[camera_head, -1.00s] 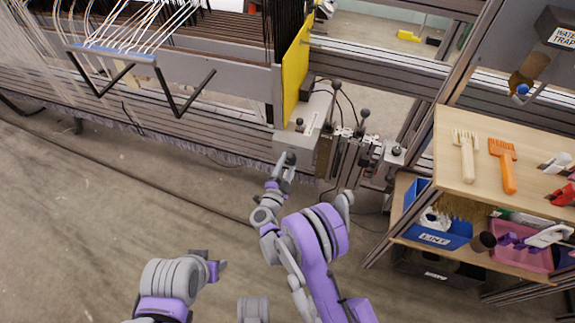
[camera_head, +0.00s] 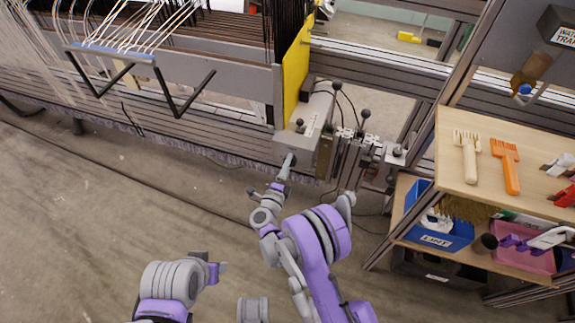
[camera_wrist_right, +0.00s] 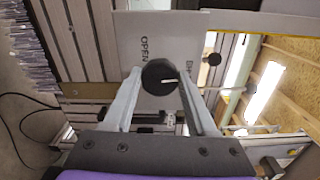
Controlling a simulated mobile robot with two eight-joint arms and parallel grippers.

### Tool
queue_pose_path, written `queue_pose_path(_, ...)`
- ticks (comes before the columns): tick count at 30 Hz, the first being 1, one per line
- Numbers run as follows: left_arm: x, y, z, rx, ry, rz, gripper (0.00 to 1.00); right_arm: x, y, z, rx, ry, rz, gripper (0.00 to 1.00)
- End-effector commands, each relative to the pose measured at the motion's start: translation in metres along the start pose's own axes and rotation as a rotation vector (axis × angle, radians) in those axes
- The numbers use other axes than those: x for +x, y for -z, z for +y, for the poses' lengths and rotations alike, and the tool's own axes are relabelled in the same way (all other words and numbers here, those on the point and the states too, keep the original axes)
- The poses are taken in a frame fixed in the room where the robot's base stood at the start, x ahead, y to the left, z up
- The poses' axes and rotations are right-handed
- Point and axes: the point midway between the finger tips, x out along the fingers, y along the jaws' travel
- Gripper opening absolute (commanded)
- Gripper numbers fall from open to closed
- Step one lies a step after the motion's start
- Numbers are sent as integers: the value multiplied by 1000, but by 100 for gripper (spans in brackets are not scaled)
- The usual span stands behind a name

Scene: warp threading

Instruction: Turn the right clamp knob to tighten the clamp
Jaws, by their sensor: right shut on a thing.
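The right clamp knob (camera_wrist_right: 158,77) is a dark round knob with a white mark pointing right in the right wrist view. It sits in front of a grey plate (camera_wrist_right: 133,28) lettered "OPEN". My right gripper (camera_wrist_right: 160,82) has one finger on each side of the knob and is shut on it. In the head view my right gripper (camera_head: 289,159) reaches the front of the grey clamp housing (camera_head: 296,144) at the loom's right end. The knob is largely hidden there by the fingers.
A yellow panel (camera_head: 296,75) stands behind the housing. Posts with black ball knobs (camera_head: 365,114) and cables are just to its right. A wooden shelf (camera_head: 448,150) holds a cream comb (camera_head: 467,160) and an orange comb (camera_head: 506,170). The floor (camera_head: 120,230) at left is clear.

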Motion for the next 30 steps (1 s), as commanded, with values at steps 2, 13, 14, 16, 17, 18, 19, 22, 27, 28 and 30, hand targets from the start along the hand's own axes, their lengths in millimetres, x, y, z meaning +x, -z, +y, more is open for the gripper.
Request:
queue_pose_path(2, 0, 0, 0, 0, 0, 0, 50, 0, 0, 0, 11, -1, 1, 1)
queue_pose_path(13, 0, 0, 0, 0, 0, 0, 50, 0, 0, 0, 18, -1, 1, 1)
queue_pose_path(14, 0, 0, 0, 0, 0, 0, 50, 0, 0, 0, 18, -1, 1, 1)
queue_pose_path(16, 0, 0, 0, 0, 0, 0, 50, 0, 0, 0, 18, -1, 1, 62)
queue_pose_path(17, 0, 0, 0, 0, 0, 0, 50, 0, 0, 0, 18, -1, 1, 68)
queue_pose_path(18, 0, 0, 0, 0, 0, 0, 50, 0, 0, 0, 18, -1, 1, 75)
queue_pose_path(19, 0, 0, 0, 0, 0, 0, 50, 0, 0, 0, 18, -1, 1, 80)
queue_pose_path(22, 0, 0, 0, 0, 0, 0, 50, 0, 0, 0, 17, 0, 0, 87)
queue_pose_path(27, 0, 0, 0, 0, 0, 0, 50, 0, 0, 0, 17, 0, 0, 87)
queue_pose_path(28, 0, 0, 0, 0, 0, 0, 50, 0, 0, 0, 17, 0, 0, 87)
queue_pose_path(30, 0, 0, 0, 0, 0, 0, 50, -3, 0, 0, 17, 0, 0, 87)
